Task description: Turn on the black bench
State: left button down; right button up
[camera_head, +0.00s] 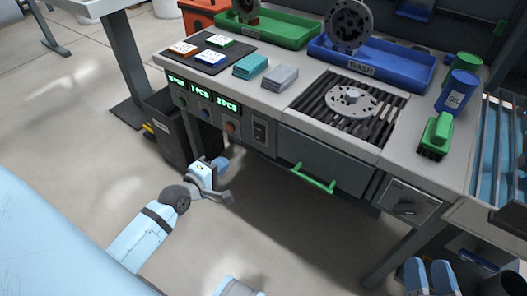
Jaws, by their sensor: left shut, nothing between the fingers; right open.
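The bench (290,105) has a light top and a dark front panel. Its front carries green-lit displays (202,94), small round buttons (206,116), a dark rocker switch (260,132) and, at the right, a box with a dark rotary knob (404,207). I cannot tell the switch's or knob's position. My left gripper (222,178) is shut and empty, below and left of the rocker switch and apart from the front. My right gripper (430,276) is open and empty at the bottom right, below the knob box.
A green handle (313,179) sticks out from a drawer front. On top are a blue WASH tray (390,71), a green tray (285,30), a grate with a metal disc (351,99), cloths (280,77) and a blue OIL can (457,91). A dark bin (170,143) stands at the left.

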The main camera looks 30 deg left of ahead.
pick_arm(q)
jog(key=shift+w+d+f, duration=0.1)
jog(key=shift+w, duration=0.05)
pick_arm(e)
jog(key=shift+d, duration=0.15)
pick_arm(q)
jog(key=b, duration=0.2)
send_near(257, 138)
jog(key=w+b, duration=0.1)
jog(key=w, duration=0.1)
jog(key=w+f, duration=0.1)
jog(key=w, duration=0.1)
jog(key=w+b, duration=0.1)
jog(key=w, duration=0.1)
jog(key=shift+d+f+b, duration=0.15)
jog(key=shift+d+b, duration=0.15)
jog(key=shift+w, duration=0.65)
pick_arm(e)
jog(key=shift+a+f+n+g+y, duration=0.15)
jog(key=shift+a+f+y, duration=0.15)
jog(key=shift+f, duration=0.3)
jog(key=shift+a+f+n+g+y, duration=0.2)
jog(key=shift+a+f, duration=0.1)
jog(key=shift+f, duration=0.3)
